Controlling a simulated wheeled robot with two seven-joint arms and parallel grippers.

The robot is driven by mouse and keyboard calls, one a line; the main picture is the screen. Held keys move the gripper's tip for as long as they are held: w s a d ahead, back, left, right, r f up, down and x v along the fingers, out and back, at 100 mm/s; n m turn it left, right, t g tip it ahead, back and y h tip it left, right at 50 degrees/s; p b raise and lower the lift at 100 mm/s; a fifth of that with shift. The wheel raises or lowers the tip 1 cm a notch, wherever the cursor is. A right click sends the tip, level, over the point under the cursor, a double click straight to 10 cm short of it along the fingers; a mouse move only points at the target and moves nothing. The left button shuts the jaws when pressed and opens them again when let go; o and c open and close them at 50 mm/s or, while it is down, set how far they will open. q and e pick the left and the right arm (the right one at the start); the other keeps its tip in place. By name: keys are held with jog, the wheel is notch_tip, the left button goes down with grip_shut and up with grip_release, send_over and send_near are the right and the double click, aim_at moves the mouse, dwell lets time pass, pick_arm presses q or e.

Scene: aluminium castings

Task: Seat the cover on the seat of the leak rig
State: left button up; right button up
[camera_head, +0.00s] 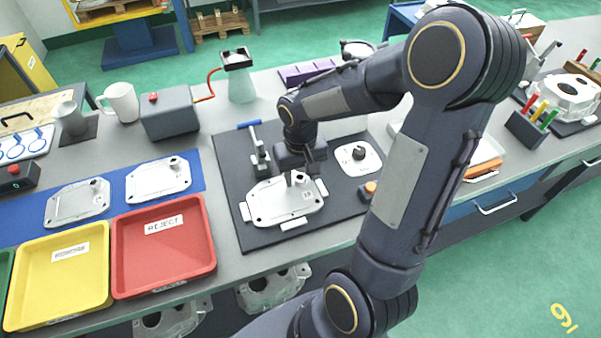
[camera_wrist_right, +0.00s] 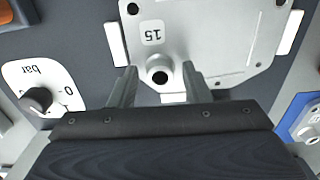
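The silver cover (camera_head: 285,203) lies at the seat of the leak rig (camera_head: 232,170), a dark plate on the bench, with white blocks along its edges. In the right wrist view the cover (camera_wrist_right: 205,40) carries a label "15" and a round boss with a dark hole. My right gripper (camera_head: 298,178) is above the cover's far edge. In the wrist view the right gripper (camera_wrist_right: 160,75) is open, one finger each side of the boss, with gaps showing. I cannot tell whether the cover lies fully flat. My left gripper is not in view.
A pressure dial (camera_head: 358,158), an orange button (camera_head: 370,187) and a blue-handled clamp (camera_head: 257,150) stand on the rig plate. Two more covers (camera_head: 158,178) (camera_head: 78,203) lie on a blue mat. A red reject tray (camera_head: 210,262) and yellow tray (camera_head: 10,318) stand at left.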

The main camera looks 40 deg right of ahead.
jog(key=shift+o, duration=0.6)
notch_tip(320, 180, up, 8)
jog(key=shift+f, duration=0.1)
dwell(0.4)
jog(key=s+a+r+n+t+y, duration=0.1)
jog(key=s+a+r+t+y, duration=0.1)
jog(key=s+a, duration=0.3)
jog(key=s+a+r+n+t+y, duration=0.1)
jog(key=s+a+r+t, duration=0.1)
jog(key=s+a, duration=0.3)
jog(key=s+t, duration=0.1)
jog(key=s, duration=0.2)
jog(key=shift+a+t+y, duration=0.15)
jog(key=shift+t+y, duration=0.15)
jog(key=shift+y, duration=0.1)
